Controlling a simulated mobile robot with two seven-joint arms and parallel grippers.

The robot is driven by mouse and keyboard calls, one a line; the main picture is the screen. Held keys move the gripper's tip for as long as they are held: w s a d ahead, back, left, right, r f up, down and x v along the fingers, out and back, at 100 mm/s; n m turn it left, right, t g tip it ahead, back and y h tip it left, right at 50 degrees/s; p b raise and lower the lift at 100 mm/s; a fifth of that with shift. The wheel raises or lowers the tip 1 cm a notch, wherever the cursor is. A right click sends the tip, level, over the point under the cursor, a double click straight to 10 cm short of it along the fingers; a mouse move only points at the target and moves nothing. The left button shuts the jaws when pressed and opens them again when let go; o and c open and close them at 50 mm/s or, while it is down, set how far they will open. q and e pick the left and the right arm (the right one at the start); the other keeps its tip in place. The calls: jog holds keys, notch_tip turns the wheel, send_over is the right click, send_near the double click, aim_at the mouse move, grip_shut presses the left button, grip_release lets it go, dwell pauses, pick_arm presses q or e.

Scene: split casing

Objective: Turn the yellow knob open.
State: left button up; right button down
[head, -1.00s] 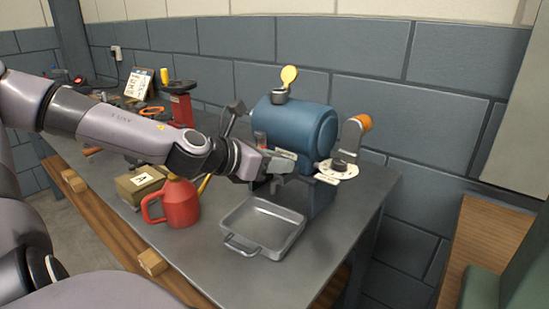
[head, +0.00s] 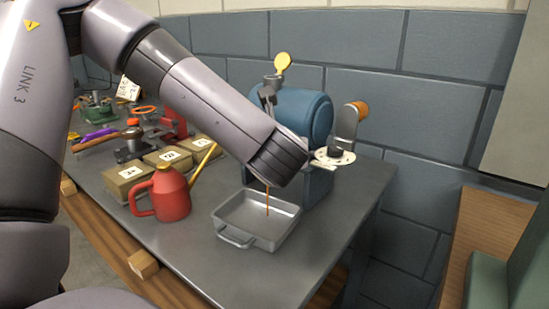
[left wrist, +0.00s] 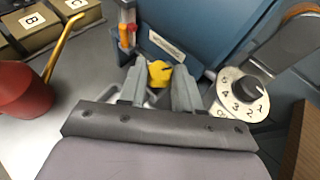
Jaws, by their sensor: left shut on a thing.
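The yellow knob (left wrist: 160,73) sits low on the front of the blue casing (head: 305,112), which also shows in the left wrist view (left wrist: 192,28). My left gripper (left wrist: 159,86) is shut on the knob, one finger on each side. In the head view my own arm hides the knob and gripper. A thin brown stream (head: 267,200) falls from below my wrist into the grey tray (head: 245,212) on the table. My right gripper is not in view.
A numbered white dial (left wrist: 242,97) and a crank with an orange grip (head: 358,108) are right of the knob. A red oil can (head: 170,195) stands left of the tray, before lettered boxes (head: 125,180). A yellow cap (head: 282,62) stands raised above the casing.

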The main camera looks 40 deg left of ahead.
pick_arm(q)
jog(key=n+g+y, duration=0.1)
jog(key=n+g+y+b, duration=0.1)
jog(key=n+g+y, duration=0.1)
jog(key=n, duration=0.1)
jog(key=shift+w+d+g+b, duration=0.2)
jog(key=shift+w+g+b, duration=0.1)
jog(key=shift+b, duration=0.05)
jog(key=shift+r, duration=0.15)
jog(key=o, duration=0.8)
jog(key=shift+c, duration=0.2)
jog(key=v, duration=0.7)
dwell(0.4)
